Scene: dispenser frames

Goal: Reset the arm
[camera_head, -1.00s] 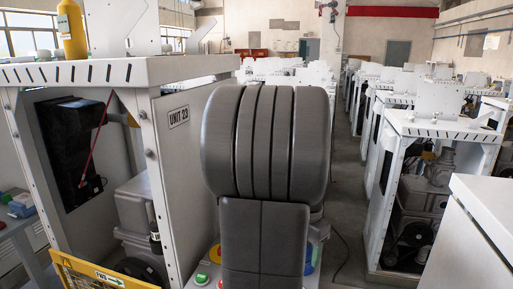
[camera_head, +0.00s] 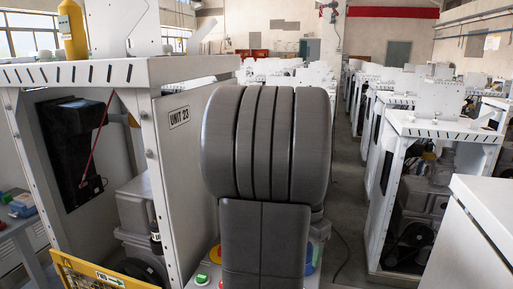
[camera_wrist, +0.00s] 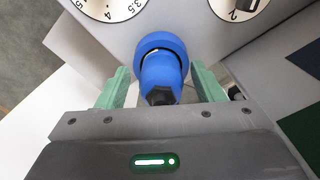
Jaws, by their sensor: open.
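My gripper (camera_wrist: 161,84) shows in the wrist view with two pale green fingers apart. A blue rounded part (camera_wrist: 160,62) with a dark hexagonal end stands between the fingers, in front of a light panel. Gaps show on both sides of it, and I cannot tell how deep it lies between the fingers. In the head view my grey arm fills the middle and my gripper is hidden.
White dials (camera_wrist: 108,8) and (camera_wrist: 238,8) sit on the panel. A white machine frame (camera_head: 180,200) labelled UNIT 23 stands at left, with a yellow bottle (camera_head: 72,32) on top. More frames line the right, beside a grey floor aisle (camera_head: 347,185).

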